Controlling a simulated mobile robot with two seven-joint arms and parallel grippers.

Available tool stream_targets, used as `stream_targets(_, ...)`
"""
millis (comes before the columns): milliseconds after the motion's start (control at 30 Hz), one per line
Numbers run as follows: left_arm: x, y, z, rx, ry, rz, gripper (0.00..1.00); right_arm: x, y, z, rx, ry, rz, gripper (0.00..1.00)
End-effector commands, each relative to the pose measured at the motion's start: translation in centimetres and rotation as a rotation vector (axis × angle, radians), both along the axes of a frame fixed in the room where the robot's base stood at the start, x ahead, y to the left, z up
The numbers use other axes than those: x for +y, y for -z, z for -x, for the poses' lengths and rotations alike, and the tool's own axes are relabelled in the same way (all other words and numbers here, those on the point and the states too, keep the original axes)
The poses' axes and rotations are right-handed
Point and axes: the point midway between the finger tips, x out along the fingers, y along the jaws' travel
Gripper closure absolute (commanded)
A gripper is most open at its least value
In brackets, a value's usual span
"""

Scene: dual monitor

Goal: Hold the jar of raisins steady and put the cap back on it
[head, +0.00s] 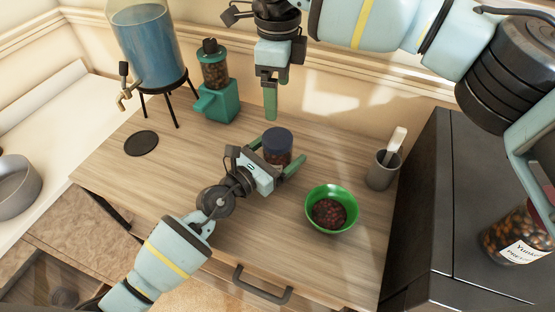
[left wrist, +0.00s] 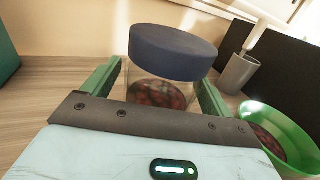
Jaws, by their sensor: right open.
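The glass jar of raisins (head: 277,162) stands upright on the wooden counter, with dark red raisins inside. It also shows in the left wrist view (left wrist: 157,94). The dark blue cap (head: 278,139) sits over its mouth; in the left wrist view the cap (left wrist: 172,53) looks slightly tilted, and I cannot tell whether it is screwed down. My left gripper (head: 277,156) is open, its green fingers on either side of the jar with a small gap visible. My right gripper (head: 270,108) is open and empty, pointing down above and behind the cap, seen edge-on.
A green bowl (head: 345,193) of dark bits stands right of the jar, with a grey cup (head: 382,171) holding a white utensil behind it. A teal grinder (head: 216,99) and a blue water dispenser (head: 150,48) stand back left. A labelled jar (head: 518,240) is at far right.

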Motion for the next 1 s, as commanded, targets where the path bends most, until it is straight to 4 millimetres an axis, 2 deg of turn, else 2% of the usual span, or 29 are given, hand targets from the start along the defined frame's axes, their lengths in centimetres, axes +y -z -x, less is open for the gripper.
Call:
stream_targets(267,0.4,0.0,0.4,0.001,-0.001,-0.001,0.14,0.0,-0.2,0.0,-0.002,0.000,0.000,0.12)
stream_targets(433,2.0,-0.1,2.1,0.001,0.000,-0.001,0.14,0.0,-1.0,0.1,-0.010,0.000,0.000,0.12)
stream_targets(700,4.7,0.1,4.9,0.001,0.000,-0.001,0.14,0.0,-1.2,0.1,-0.012,0.000,0.001,0.12)
stream_targets(1000,5.4,0.0,5.7,0.000,0.000,0.000,0.14,0.0,-1.2,0.1,-0.012,0.000,0.001,0.12)
